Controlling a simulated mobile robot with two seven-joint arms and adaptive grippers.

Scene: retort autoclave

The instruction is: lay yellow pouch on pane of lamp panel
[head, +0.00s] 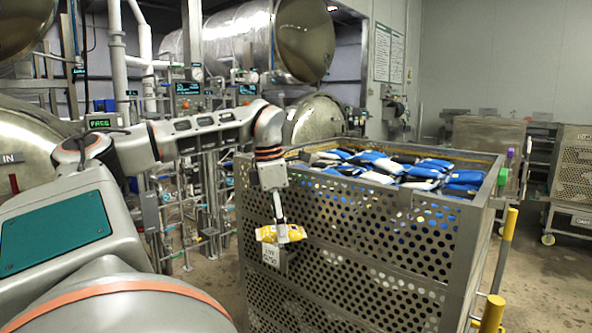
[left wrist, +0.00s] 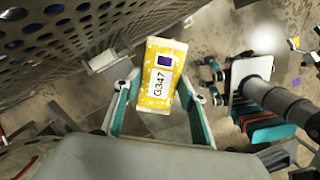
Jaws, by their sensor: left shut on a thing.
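The yellow pouch (head: 268,234) hangs in front of the perforated side of a metal crate in the head view. My left gripper (head: 283,234) points down and is shut on it. In the left wrist view the pouch (left wrist: 160,70) sits between the two teal-edged fingers, with a white label reading G347 and a dark purple square facing the camera. I cannot make out a lamp panel or its pane in either view.
The perforated metal crate (head: 350,240), full of blue, white and black pouches (head: 400,165), stands close to the left gripper. Yellow posts (head: 510,236) stand at its right. Pipes and valves lie behind the arm.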

